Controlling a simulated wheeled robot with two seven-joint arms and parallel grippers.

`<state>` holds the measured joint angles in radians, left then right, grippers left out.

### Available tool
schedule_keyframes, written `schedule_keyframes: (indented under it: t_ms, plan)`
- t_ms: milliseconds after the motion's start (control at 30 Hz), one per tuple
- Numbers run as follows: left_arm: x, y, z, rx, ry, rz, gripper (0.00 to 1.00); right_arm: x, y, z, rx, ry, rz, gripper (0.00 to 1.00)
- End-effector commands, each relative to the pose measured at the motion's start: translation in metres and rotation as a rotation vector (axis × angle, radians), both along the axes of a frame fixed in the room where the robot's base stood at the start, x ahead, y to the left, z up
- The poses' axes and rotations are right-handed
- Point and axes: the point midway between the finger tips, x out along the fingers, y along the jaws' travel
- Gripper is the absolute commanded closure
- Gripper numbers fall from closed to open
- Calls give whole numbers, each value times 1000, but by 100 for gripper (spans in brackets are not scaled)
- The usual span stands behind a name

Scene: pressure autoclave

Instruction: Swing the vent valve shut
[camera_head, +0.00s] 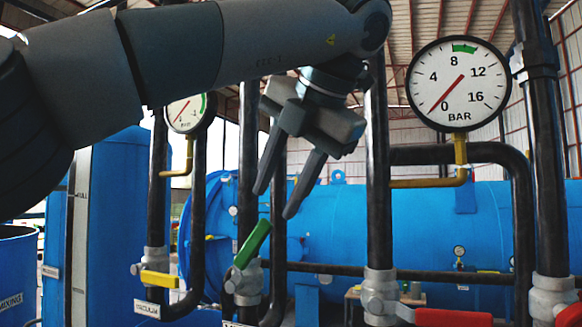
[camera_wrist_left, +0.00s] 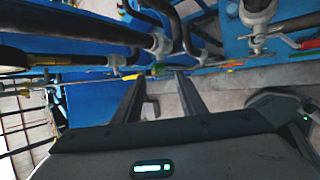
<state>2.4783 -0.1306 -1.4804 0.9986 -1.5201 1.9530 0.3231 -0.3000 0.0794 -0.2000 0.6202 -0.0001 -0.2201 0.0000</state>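A valve with a green lever (camera_head: 253,243) sits on a dark vertical pipe, left of the middle in the head view. Its lever is tilted, with the upper end leaning right. Its label is cut off at the bottom edge, so I cannot read whether it is the vent valve. My left gripper (camera_head: 274,203) hangs above this lever, fingers pointing down and left, open and empty. The fingertips look apart from the lever. In the left wrist view the open fingers (camera_wrist_left: 161,78) point towards the pipes. My right gripper is in neither view.
A yellow lever (camera_head: 159,279) labelled VACUUM is to the left, and red levers (camera_head: 455,318) are at the lower right. Vertical pipes (camera_head: 378,180) stand close beside the gripper. A large pressure dial (camera_head: 459,84) reads near 0. The blue vessel (camera_head: 420,225) lies behind.

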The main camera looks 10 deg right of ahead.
Motion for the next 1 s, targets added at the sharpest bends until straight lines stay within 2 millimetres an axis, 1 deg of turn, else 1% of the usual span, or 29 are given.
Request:
schedule_keyframes:
  t_ms: [33,133,300,433,700,767,800,867,1000]
  plan:
    - [-6,-3,7,0,-2,1,62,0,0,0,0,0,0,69]
    - [-15,-6,19,-1,-2,1,62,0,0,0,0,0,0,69]
    - [-25,-10,31,2,-1,1,62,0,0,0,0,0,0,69]
    - [-28,-11,35,1,0,1,62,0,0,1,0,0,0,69]
    - [-29,-11,35,2,0,0,62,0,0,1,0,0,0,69]
    - [-28,-11,35,1,0,-2,77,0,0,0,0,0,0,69]
    - [-28,-11,34,2,3,-4,86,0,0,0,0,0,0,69]
    - [-27,-11,33,5,9,-19,100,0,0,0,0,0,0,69]
    - [-23,-13,26,22,45,-111,100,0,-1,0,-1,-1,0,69]
